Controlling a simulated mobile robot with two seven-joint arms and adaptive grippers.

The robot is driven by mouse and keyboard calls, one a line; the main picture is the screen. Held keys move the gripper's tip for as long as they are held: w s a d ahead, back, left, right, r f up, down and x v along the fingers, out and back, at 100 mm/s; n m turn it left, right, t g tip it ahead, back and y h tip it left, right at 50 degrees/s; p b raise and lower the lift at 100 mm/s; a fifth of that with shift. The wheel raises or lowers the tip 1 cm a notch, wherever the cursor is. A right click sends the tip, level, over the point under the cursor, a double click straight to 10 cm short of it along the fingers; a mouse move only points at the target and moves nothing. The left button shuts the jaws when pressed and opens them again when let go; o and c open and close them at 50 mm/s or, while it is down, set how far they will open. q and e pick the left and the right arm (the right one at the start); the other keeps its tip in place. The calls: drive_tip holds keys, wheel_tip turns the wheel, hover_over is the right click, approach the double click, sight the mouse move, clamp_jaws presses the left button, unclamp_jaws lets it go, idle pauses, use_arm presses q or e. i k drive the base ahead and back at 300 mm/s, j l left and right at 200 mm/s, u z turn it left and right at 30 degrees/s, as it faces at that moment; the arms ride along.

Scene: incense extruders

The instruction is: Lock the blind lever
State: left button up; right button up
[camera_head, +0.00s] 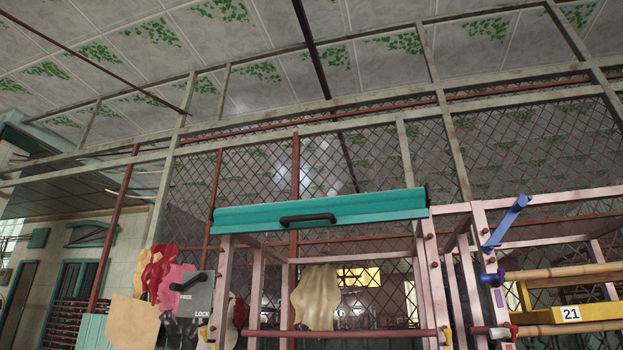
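A grey plate (198,300) marked FREE and LOCK stands at the lower left, beside the left post of a pinkish frame. A black lever (190,282) lies slanted across the plate's upper edge, above the word FREE and away from the word LOCK lower down. A teal blind bar (370,207) with a black handle (308,219) spans the top of the frame, tilted slightly. The opening below it is uncovered. Neither of my grippers is in view.
Red, pink and tan sheets (132,318) hang just left of the plate. At right are a blue lever (507,222), bamboo poles (570,272) and a yellow bar labelled 21 (595,312). A wire-mesh wall (255,170) stands behind the frame.

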sight(202, 278)
drive_tip(key=i+j, duration=0.25)
drive_tip(key=j, duration=0.2)
drive_tip(key=i+j, duration=0.25)
drive_tip(key=j, duration=0.2)
drive_tip(key=i+j, duration=0.25)
drive_tip(key=j, duration=0.2)
drive_tip(key=i+j, duration=0.25)
drive_tip(key=j, duration=0.15)
drive_tip(key=i+j, duration=0.25)
drive_tip(key=j, duration=0.2)
drive_tip(key=i+j, duration=0.25)
drive_tip(key=j, duration=0.2)
